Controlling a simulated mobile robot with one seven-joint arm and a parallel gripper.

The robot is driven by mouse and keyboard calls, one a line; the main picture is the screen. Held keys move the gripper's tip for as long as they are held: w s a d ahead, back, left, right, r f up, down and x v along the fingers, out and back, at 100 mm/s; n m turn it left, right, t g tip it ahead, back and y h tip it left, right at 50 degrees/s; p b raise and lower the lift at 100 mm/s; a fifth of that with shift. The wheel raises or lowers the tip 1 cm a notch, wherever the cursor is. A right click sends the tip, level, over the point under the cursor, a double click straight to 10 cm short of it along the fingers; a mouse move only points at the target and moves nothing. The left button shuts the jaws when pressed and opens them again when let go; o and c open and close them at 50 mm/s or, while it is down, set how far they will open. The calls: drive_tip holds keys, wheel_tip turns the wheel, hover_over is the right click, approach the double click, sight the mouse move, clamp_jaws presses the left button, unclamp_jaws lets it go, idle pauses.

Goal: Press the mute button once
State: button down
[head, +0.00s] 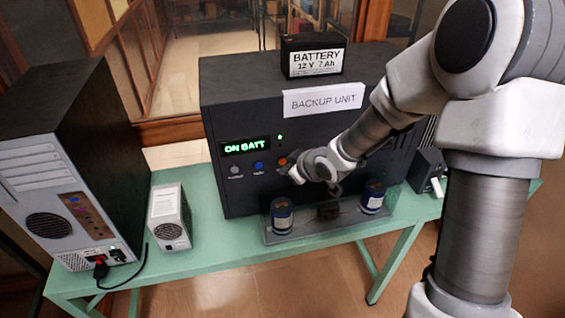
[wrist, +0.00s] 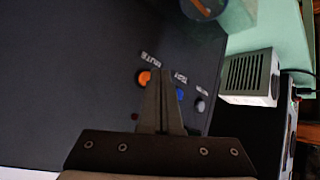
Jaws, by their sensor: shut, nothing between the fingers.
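The mute button is the orange button (head: 282,161) on the front of the black backup unit (head: 232,105). In the wrist view the orange button (wrist: 144,78) has the label MUTE beside it. A blue button (wrist: 180,93) labelled TEST and a grey button (wrist: 199,104) lie in the same row. My gripper (wrist: 159,78) is shut and empty, its tips between the orange and blue buttons in that picture and close to the panel. I cannot tell whether the tips touch it. In the head view my gripper (head: 293,174) is just below and right of the orange button.
The green display (head: 245,146) reads ON BATT. A battery (head: 313,57) stands on top of the unit. A computer tower (head: 70,160) and a small white box (head: 168,217) stand left on the green table.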

drive_tip(key=s, duration=0.1)
drive_tip(key=s+d, duration=0.1)
drive_tip(key=s, duration=0.2)
drive_tip(key=shift+s+d, duration=0.25)
drive_tip(key=shift+s, duration=0.15)
idle(0.7)
drive_tip(key=s+d+r+m+h, duration=0.5)
drive_tip(key=s+d+r+h, duration=0.1)
drive_tip(key=d+r, duration=0.6)
drive_tip(key=s+r+m+g, duration=0.1)
drive_tip(key=s+r+m, duration=0.2)
drive_tip(key=s, duration=0.5)
drive_tip(key=s+d+r+m+g, duration=0.1)
drive_tip(key=s+r+m, duration=0.1)
drive_tip(key=s, duration=0.7)
drive_tip(key=shift+d+r+m+y, duration=0.25)
drive_tip(key=shift+r+m+y, duration=0.15)
drive_tip(key=shift+r, duration=0.35)
